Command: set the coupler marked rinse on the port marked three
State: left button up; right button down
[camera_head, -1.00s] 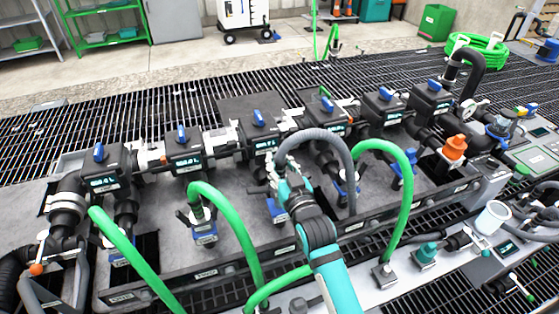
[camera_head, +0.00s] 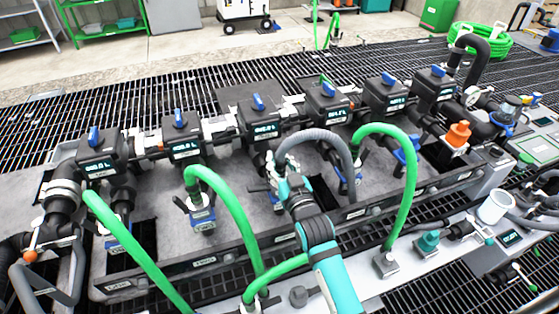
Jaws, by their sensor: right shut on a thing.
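My right gripper (camera_head: 274,177), on its teal and grey arm, is at the middle of the manifold, in front of a valve block (camera_head: 261,124). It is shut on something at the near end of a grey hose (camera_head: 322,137). The fingers and arm hide most of the held part, so I cannot read a marking or tell whether it touches a port. The grey hose arcs right and down to a blue-collared fitting (camera_head: 347,186). Black valve blocks with blue handles and small displays stand in a row. Their port numbers are too small to read. My left gripper is not in view.
A green hose (camera_head: 222,185) rises left of my arm from a blue-collared fitting (camera_head: 203,219). Another green hose (camera_head: 411,175) arches on the right. An orange cap (camera_head: 458,134) and a white cup (camera_head: 495,206) stand at right. Dark floor grating (camera_head: 180,109) lies behind the manifold.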

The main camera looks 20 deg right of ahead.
jog(key=c, duration=1)
grip_release()
jog(key=shift+s, duration=0.1)
jog(key=s, duration=1.1)
jog(key=shift+s+d, duration=0.2)
jog(key=shift+s, duration=0.2)
